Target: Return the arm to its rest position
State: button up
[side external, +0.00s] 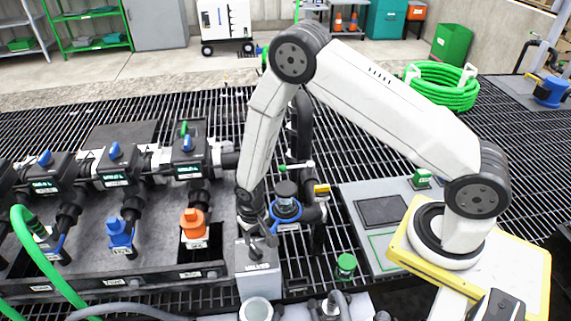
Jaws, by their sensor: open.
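My arm reaches from its base at the right, up and over to the left, and then down. My gripper (262,240) is small and dark at the arm's lower end, just above a grey labelled box (258,283). Its jaws are open, and I see nothing held between them. Whether the fingertips touch the box cannot be told from this view.
Left stands a manifold (105,272) with blue-handled valves (188,144), a blue cap (121,232) and an orange cap (193,222). A blue-collared fitting (286,209) and pipes stand close right of my gripper. A green hose coil (440,86) lies behind on open grating.

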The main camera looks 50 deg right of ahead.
jog(key=shift+r, duration=0.15)
jog(key=shift+d+r, duration=0.1)
jog(key=shift+r, duration=0.3)
jog(key=s+d+r+n+t, duration=0.1)
jog(key=s+d+r, duration=0.1)
jog(key=r, duration=0.5)
jog(key=s+d+r+n, duration=0.1)
jog(key=s+d+r, duration=0.1)
jog(key=s+r, duration=0.3)
jog(key=s+d+r+t, duration=0.1)
jog(key=s+d+r, duration=0.2)
jog(key=r, duration=0.8)
jog(key=shift+s+n+t, duration=0.3)
jog(key=shift+s+n, duration=0.1)
jog(key=shift+s, duration=0.35)
